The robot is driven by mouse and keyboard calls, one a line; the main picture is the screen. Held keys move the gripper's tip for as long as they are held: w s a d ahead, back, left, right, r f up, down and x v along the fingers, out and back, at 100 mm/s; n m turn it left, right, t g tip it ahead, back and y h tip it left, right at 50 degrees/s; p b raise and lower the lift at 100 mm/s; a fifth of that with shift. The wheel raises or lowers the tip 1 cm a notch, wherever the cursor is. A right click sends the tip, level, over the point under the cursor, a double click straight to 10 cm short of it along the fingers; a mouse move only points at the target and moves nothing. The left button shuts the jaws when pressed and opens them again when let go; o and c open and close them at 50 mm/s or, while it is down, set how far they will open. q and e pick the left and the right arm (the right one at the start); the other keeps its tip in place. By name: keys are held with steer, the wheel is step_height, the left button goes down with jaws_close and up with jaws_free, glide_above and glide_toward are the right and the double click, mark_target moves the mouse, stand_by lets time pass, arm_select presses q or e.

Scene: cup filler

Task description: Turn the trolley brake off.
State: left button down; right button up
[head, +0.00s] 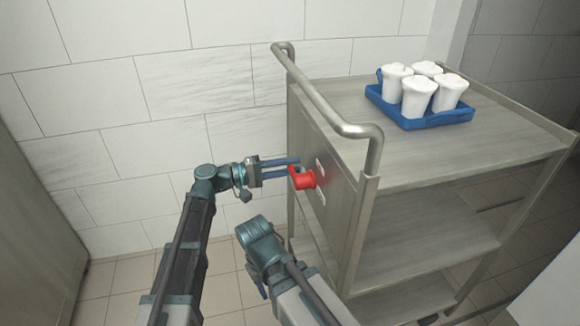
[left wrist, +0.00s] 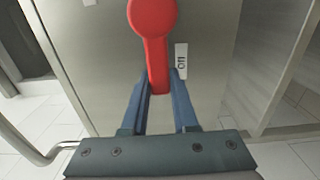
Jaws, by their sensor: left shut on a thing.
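The red brake lever (head: 304,179) sits on the end panel of the grey trolley (head: 330,160), below the push handle. In the left wrist view the lever (left wrist: 153,22) has a round head at the top, and its arm points down between my fingers. My left gripper (head: 297,167) reaches in from the left. Its blue fingers stand either side of the lever's arm, and it is shut on it; the fingers also show in the left wrist view (left wrist: 158,88). A small white label (left wrist: 181,60) lies just right of the lever. My right gripper (head: 258,285) is low and mostly hidden by its arm.
A blue tray (head: 425,122) with several white cups (head: 418,95) stands on the trolley's top shelf. The curved metal push handle (head: 325,110) juts out above the lever. A tiled wall (head: 120,100) is behind. Tiled floor (head: 110,275) is free left of the trolley.

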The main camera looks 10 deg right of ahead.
arm_select(q)
steer(key=c, duration=0.7)
jaws_free()
steer(key=shift+a, duration=0.1)
steer(key=a, duration=1.3)
steer(key=shift+s+a, duration=0.2)
steer(key=shift+a, duration=0.15)
steer(key=shift+f, duration=0.1)
